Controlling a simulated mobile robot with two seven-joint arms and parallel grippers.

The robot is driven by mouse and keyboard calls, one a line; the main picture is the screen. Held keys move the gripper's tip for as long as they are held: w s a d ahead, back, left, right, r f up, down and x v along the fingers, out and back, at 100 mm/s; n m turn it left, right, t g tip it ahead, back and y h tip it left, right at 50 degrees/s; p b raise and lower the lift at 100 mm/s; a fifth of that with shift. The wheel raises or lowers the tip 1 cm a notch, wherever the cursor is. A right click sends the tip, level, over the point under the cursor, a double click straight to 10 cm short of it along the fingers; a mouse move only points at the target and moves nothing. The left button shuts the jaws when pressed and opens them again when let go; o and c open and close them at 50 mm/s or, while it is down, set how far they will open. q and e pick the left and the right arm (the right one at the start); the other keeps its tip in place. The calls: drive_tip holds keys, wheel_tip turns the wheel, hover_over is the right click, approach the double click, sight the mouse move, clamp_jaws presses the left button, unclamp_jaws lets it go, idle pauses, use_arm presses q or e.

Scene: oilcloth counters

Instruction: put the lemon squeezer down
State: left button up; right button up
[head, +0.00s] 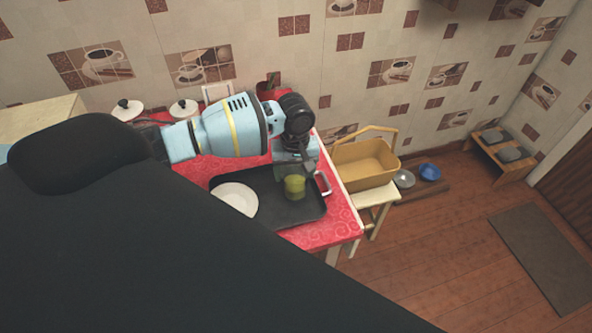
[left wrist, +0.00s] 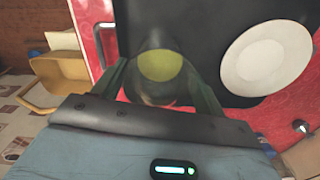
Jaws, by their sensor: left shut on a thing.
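The lemon squeezer (head: 295,187), a small yellow-green round thing, is at the right part of a black tray (head: 283,214) on the red counter. My left gripper (head: 296,174) reaches down over the tray from behind and is shut on the squeezer. In the left wrist view, the squeezer's yellow-green round face (left wrist: 160,66) shows between the two dark fingers (left wrist: 160,88). I cannot tell whether its underside touches the tray. My right gripper is not in view.
A white plate (head: 236,199) lies on the tray, left of the squeezer. A red-rimmed item (head: 323,184) sits at the tray's right edge. A yellow basket (head: 364,168) stands on a stool right of the counter. Two white lids (head: 127,110) (head: 184,107) are behind my arm.

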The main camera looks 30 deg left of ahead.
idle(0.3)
use_arm(q)
drive_tip(key=o, duration=1.1)
drive_tip(key=shift+f, duration=0.15)
drive_tip(key=shift+o, duration=0.2)
wheel_tip(320, 180, up, 12)
drive_tip(key=shift+r+p, duration=0.2)
drive_tip(key=shift+p, duration=0.55)
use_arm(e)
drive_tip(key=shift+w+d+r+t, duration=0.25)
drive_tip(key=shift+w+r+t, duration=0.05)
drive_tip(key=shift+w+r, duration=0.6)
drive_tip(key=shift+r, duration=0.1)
use_arm(q)
drive_tip(key=shift+s+f, duration=0.1)
